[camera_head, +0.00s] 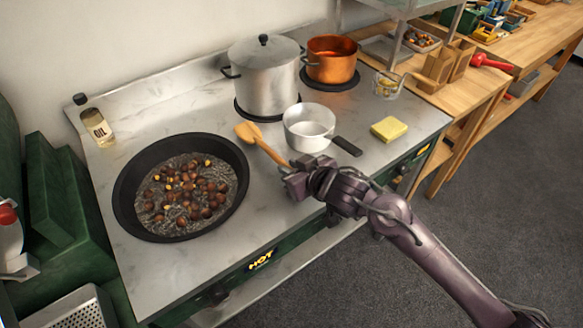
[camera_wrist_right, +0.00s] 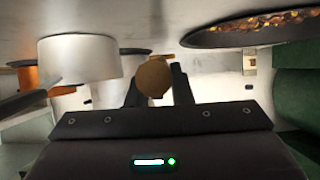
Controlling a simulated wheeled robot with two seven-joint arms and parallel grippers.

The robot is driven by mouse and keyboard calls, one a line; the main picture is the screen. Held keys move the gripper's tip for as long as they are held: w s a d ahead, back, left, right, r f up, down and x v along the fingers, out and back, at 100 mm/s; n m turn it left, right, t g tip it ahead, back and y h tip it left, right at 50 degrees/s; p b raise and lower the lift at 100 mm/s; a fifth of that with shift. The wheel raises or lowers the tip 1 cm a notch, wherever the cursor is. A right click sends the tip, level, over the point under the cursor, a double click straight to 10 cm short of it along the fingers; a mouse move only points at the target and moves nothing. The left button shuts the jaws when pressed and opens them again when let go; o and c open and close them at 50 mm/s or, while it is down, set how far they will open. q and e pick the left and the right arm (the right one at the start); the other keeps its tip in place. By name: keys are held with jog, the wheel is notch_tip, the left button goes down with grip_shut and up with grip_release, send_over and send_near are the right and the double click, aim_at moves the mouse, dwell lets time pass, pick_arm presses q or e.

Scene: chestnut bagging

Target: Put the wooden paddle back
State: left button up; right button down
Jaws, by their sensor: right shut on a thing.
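The wooden paddle (camera_head: 262,142) has a flat tan head and a thin handle. In the head view it lies low over the steel stovetop, between the pan of chestnuts and the small white saucepan, its head pointing away from me. My right gripper (camera_head: 292,178) is at the near end of the handle and is shut on it. I cannot tell whether the paddle touches the stovetop. My left gripper is not in view.
The black pan (camera_head: 127,212) of chestnuts is left of the paddle. The white saucepan (camera_head: 308,130) is close on the right, a yellow sponge (camera_head: 389,129) beyond it. The front stovetop is clear.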

jog(key=shift+f, duration=0.85)
jog(key=shift+f+b, duration=0.25)
jog(key=shift+b, duration=0.05)
jog(key=c, duration=1.2)
grip_release()
jog(key=v, duration=0.8)
